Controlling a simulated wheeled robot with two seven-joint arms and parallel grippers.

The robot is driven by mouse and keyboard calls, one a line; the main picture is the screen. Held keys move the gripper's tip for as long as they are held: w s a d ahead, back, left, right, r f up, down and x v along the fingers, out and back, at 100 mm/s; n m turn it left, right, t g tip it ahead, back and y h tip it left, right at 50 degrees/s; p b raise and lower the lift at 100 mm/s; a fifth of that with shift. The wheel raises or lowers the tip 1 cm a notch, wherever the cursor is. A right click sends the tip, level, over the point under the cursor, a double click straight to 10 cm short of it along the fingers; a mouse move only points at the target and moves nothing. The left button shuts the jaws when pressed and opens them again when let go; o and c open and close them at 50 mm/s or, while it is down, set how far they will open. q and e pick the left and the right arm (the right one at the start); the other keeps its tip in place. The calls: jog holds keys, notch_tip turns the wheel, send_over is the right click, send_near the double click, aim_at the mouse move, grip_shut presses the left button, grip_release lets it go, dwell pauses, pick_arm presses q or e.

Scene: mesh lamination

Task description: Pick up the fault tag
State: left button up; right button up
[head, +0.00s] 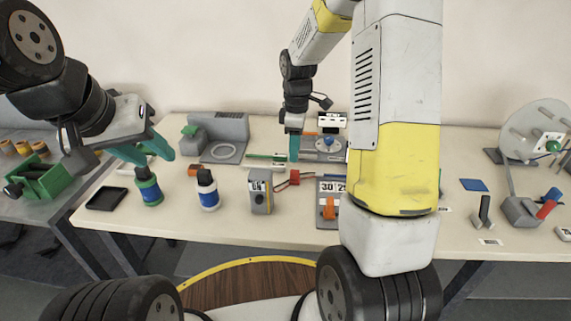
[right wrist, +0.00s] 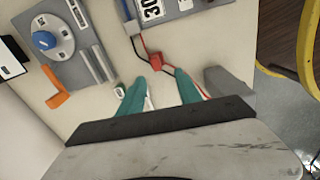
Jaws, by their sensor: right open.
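A small red tag-like block (right wrist: 154,61) sits on red and black wires on the table in the right wrist view. In the head view it is the red piece (head: 294,178) near the table's middle. No readable label confirms it as the fault tag. My right gripper (right wrist: 163,88) is open and empty, its teal fingers on either side of the line to the block, which lies just beyond the tips. In the head view the right gripper (head: 294,148) hangs above the table behind the block. My left gripper (head: 147,151) is open above a green-banded bottle (head: 148,188).
A number panel (head: 330,188) and a grey block (head: 260,193) stand near the red piece. A blue-banded bottle (head: 208,190) and black tray (head: 107,199) are further left.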

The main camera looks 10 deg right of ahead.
aim_at(295, 171)
jog(key=shift+n, duration=0.3)
jog(key=f, duration=0.9)
jog(key=shift+w+d+f, duration=0.25)
jog(key=shift+w, duration=0.15)
grip_shut()
